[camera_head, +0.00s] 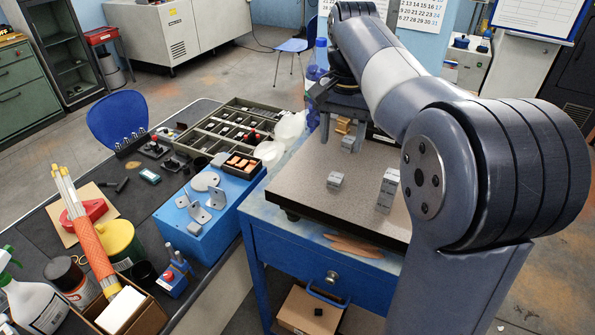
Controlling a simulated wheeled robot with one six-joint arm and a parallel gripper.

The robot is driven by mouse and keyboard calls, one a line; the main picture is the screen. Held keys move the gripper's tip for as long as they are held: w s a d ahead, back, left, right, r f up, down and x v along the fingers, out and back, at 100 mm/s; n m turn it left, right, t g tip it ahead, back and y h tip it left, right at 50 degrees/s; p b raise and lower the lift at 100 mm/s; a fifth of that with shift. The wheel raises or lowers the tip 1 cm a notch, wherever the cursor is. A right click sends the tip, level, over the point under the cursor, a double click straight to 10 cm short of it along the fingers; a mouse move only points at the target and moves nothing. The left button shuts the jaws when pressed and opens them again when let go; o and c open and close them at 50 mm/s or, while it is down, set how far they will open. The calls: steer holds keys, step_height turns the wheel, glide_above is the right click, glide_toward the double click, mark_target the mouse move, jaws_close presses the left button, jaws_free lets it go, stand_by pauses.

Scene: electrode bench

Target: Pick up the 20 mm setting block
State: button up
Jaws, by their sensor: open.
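Several grey metal blocks stand on a speckled surface plate (308,187). A small block (349,144) lies toward the back, just below my gripper (343,135). Another small block (335,180) stands nearer, and a taller block or stack (387,189) is to its right. Any size markings are too small to read, so I cannot tell which is the 20 mm setting block. My gripper is open and points down, with a brass-coloured piece (343,125) showing between its fingers. I cannot tell whether a finger touches the back block.
The plate rests on a blue cabinet (290,249). Left of it, a blue box (207,222) with metal brackets and a compartment tray (215,133) stand on a dark bench. A bottle (317,68) stands behind near my gripper. The plate's front is clear.

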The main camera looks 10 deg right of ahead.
mark_target(335, 178)
step_height(335, 178, down, 4)
steer(key=shift+a+f, duration=0.15)
steer(key=shift+f, duration=0.05)
steer(key=shift+w+f+p, duration=0.15)
steer(key=shift+f, duration=1.45)
steer(key=shift+w+f+p, duration=0.1)
steer(key=shift+f+p, duration=0.05)
steer(key=shift+f, duration=1.4)
jaws_close()
steer(key=shift+r, duration=0.1)
